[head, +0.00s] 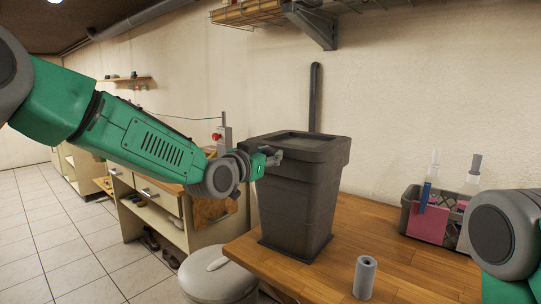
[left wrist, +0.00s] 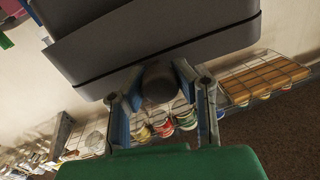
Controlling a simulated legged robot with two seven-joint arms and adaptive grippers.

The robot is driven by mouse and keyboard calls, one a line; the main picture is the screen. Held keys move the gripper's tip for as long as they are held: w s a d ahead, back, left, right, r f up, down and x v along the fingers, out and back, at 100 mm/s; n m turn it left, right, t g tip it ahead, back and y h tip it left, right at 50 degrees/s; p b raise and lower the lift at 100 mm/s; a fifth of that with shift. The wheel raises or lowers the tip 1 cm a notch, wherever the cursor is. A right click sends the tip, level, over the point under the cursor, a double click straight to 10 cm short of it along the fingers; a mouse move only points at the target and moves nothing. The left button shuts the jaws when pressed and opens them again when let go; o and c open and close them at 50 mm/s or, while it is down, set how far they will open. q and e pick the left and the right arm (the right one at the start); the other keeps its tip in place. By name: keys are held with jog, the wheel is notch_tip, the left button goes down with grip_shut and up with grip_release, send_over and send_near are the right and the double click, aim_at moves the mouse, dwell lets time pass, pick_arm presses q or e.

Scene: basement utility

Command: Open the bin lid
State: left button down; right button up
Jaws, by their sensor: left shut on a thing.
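A dark grey bin (head: 295,205) stands upright on the wooden tabletop. My left gripper (head: 272,157) is at the upper left corner of the bin, by the lid's edge. In the left wrist view, the left fingers (left wrist: 162,98) stand on either side of a dark rounded knob (left wrist: 158,82) below the grey bin side, and are shut on it. The exact contact is partly in shadow. My right arm shows at the right edge of the head view, but its gripper is out of frame.
A grey cylinder (head: 365,277) stands at the table's front. A caddy (head: 428,218) with bottles is at the right. A round grey lidded container (head: 217,274) is below the table's left edge. A wire shelf (head: 250,12) hangs above. Bare tabletop (head: 350,232) lies right of the bin.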

pick_arm(q)
jog(key=r+p, duration=0.2)
jog(key=p, duration=0.1)
jog(key=r+g+p, duration=0.1)
jog(key=r+p, duration=0.1)
jog(key=r+g+y+p, duration=0.1)
jog(key=r+p, duration=0.2)
jog(key=shift+w+d+r+p, duration=0.1)
jog(key=shift+w+d+p, duration=0.2)
jog(key=shift+w, duration=0.1)
jog(key=w+d+r+g+y+p, duration=0.2)
jog(key=w+r+g+p, duration=0.1)
jog(key=r, duration=0.5)
jog(key=shift+w+d+g, duration=0.15)
jog(key=shift+w+g, duration=0.25)
jog(key=shift+g, duration=0.1)
jog(key=c, duration=1.2)
grip_release()
jog(key=shift+w+f, duration=0.1)
jog(key=shift+w, duration=0.05)
jog(key=shift+d, duration=0.1)
